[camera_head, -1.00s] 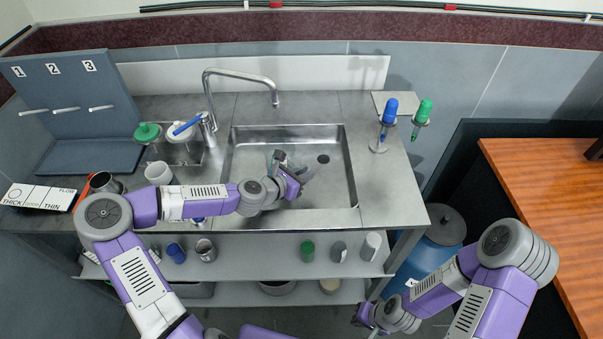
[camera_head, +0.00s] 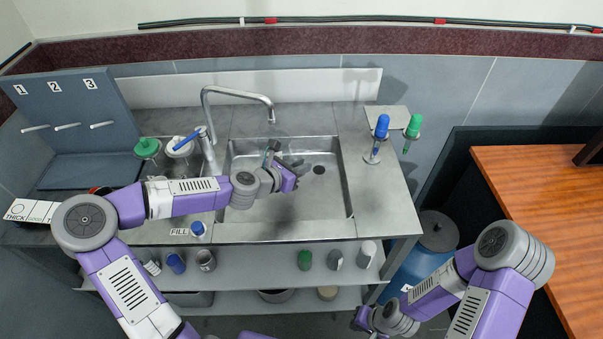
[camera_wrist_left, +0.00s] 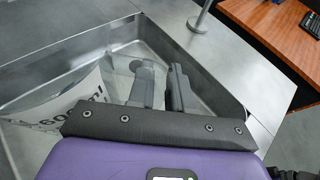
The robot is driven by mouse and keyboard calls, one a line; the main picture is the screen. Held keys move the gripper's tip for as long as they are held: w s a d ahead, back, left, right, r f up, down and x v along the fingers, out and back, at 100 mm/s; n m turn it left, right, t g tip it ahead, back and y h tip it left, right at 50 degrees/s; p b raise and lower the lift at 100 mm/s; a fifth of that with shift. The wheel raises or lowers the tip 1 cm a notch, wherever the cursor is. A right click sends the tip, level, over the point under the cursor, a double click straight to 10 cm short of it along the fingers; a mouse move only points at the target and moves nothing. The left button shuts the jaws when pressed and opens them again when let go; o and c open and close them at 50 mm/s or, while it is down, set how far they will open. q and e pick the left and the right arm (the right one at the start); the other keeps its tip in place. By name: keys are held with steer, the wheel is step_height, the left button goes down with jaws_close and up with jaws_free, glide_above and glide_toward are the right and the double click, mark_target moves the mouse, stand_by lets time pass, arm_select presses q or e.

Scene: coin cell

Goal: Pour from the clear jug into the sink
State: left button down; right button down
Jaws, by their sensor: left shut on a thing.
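My left gripper (camera_head: 279,158) is over the sink basin (camera_head: 265,207) in the head view. It is shut on the clear jug, whose see-through wall is hard to make out there. In the left wrist view the gripper's fingers (camera_wrist_left: 163,88) are close together, and the clear jug (camera_wrist_left: 75,103) with dark marking ending in "ml" lies beside them, over the sink (camera_wrist_left: 205,75). How far the jug is tilted, and what is in it, I cannot tell. My right gripper (camera_head: 367,320) hangs low at the bottom of the head view, away from the sink; its jaws are unclear.
A tall faucet (camera_head: 240,93) arches over the sink's back. Green-lidded (camera_head: 147,147) and white jars stand left of it. A blue-topped tool (camera_head: 382,127) and a green-topped one (camera_head: 414,126) stand right. A blue barrel (camera_head: 425,255) is below right.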

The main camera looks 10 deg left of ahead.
arm_select(q)
steer(key=shift+w+a+f+m+g+h+p, duration=0.15)
steer(key=shift+a+f+m+g+h+p, duration=0.35)
steer(key=shift+f+m+g+h+p, duration=0.8)
steer(key=shift+w+a+f+m+g+h+p, duration=0.1)
steer(key=shift+a+f+m+g+h+p, duration=0.35)
steer(key=shift+f+m+g+h+p, duration=0.85)
steer(key=shift+w+a+f+m+g+h+p, duration=0.15)
steer(key=shift+a+f+m+g+h+p, duration=0.6)
steer(key=shift+m+g+p, duration=0.95)
steer(key=shift+d+f, duration=0.2)
steer(key=shift+d, duration=0.05)
steer(key=shift+s+d+m+t+y+p, duration=0.1)
steer(key=shift+m+t+y+p, duration=0.2)
steer(key=shift+m, duration=0.1)
